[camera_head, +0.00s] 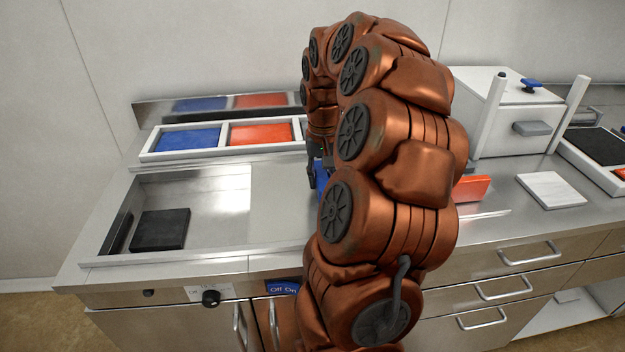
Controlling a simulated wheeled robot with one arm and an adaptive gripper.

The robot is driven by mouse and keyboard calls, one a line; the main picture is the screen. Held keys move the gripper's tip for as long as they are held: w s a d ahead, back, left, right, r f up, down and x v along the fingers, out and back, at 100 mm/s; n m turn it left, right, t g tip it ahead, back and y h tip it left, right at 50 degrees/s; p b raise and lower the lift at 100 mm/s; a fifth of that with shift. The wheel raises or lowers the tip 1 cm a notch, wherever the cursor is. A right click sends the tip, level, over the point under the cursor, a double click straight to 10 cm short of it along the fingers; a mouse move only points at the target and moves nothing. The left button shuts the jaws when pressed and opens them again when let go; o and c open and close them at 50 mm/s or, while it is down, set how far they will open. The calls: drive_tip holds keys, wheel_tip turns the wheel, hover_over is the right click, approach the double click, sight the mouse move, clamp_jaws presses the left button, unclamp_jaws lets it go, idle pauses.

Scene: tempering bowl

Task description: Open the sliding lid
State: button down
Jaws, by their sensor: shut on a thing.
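The sliding lid (275,205) is a flat steel panel in the counter, right of an open recessed basin (118,228). The left part of the basin is uncovered, and a black block (160,230) lies in it. A blue part (321,183), seemingly the lid's handle, shows beside my arm. My gripper (316,174) is at this blue part, shut on it as far as I can see. My copper-coloured arm hides most of the gripper and the lid's right part.
A white tray (223,150) with blue and red squares lies behind the basin. A white box (515,105) with a blue knob, a red block (471,188) and a white slab (551,190) stand at right. A control knob (211,298) is on the front panel.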

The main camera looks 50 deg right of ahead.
sight(322, 173)
drive_tip(key=c, duration=0.8)
unclamp_jaws()
wheel_tip(322, 173, up, 11)
drive_tip(key=shift+f, duration=0.1)
drive_tip(key=shift+r, duration=0.6)
